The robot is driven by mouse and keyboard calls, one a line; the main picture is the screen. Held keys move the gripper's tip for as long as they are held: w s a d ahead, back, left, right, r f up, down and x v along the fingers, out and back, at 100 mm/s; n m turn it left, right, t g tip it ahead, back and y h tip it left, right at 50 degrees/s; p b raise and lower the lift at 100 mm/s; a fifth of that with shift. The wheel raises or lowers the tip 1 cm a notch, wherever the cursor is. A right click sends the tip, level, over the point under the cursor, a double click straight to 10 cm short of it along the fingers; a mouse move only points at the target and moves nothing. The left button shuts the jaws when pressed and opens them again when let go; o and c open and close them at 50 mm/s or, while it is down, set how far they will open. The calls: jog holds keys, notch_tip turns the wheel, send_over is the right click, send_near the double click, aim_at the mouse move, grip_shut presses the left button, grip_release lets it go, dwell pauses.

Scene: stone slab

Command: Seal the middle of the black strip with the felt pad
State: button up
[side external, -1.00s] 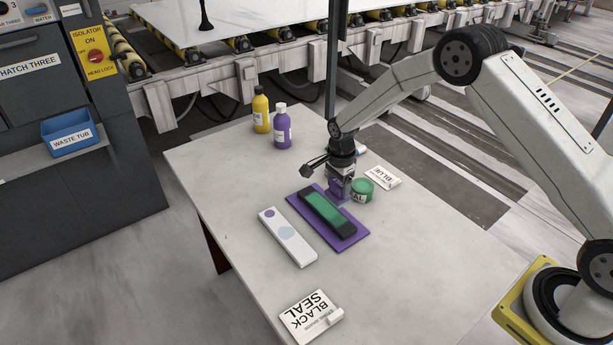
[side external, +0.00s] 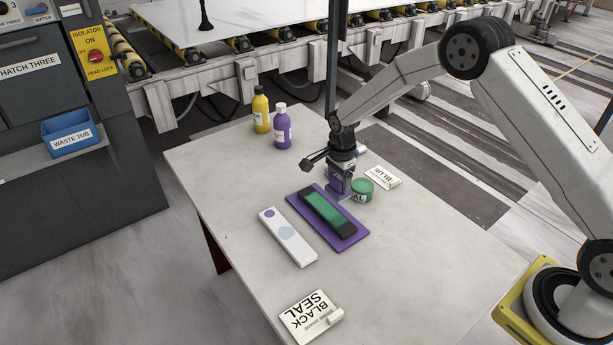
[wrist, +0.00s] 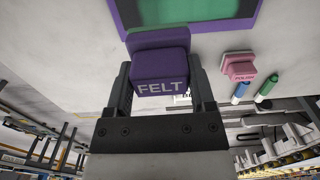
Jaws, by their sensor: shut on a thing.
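The black strip (side external: 307,197) lies on a purple mat (side external: 350,240), with black ends and a green, slightly glossy middle. My gripper (side external: 339,184) is shut on the purple felt pad (wrist: 160,75), whose face reads FELT in the wrist view. The pad is beyond the strip's far right side, close to the mat's edge and left of a small green tub (side external: 362,191). I cannot tell whether the pad's underside touches anything. The wrist view also shows the mat's edge (wrist: 125,18) and part of the green area (wrist: 190,8).
A white sample bar (side external: 298,250) with coloured spots lies left of the mat. A BLACK SEAL card (side external: 310,315) lies in front, and a BLUE card (side external: 384,177) behind the tub. Yellow (side external: 261,110) and purple (side external: 282,127) bottles stand at the back. A pink POLISH block (wrist: 239,68) shows in the wrist view.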

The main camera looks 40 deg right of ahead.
jog(key=shift+f, duration=0.1)
jog(key=shift+f, duration=4.15)
jog(key=shift+w+f, duration=0.1)
jog(key=shift+f, duration=0.3)
jog(key=shift+w, duration=0.25)
jog(key=shift+c, duration=0.6)
jog(key=shift+s, duration=0.3)
jog(key=shift+r, duration=4.1)
jog(key=shift+f, duration=0.25)
jog(key=shift+f, duration=2.8)
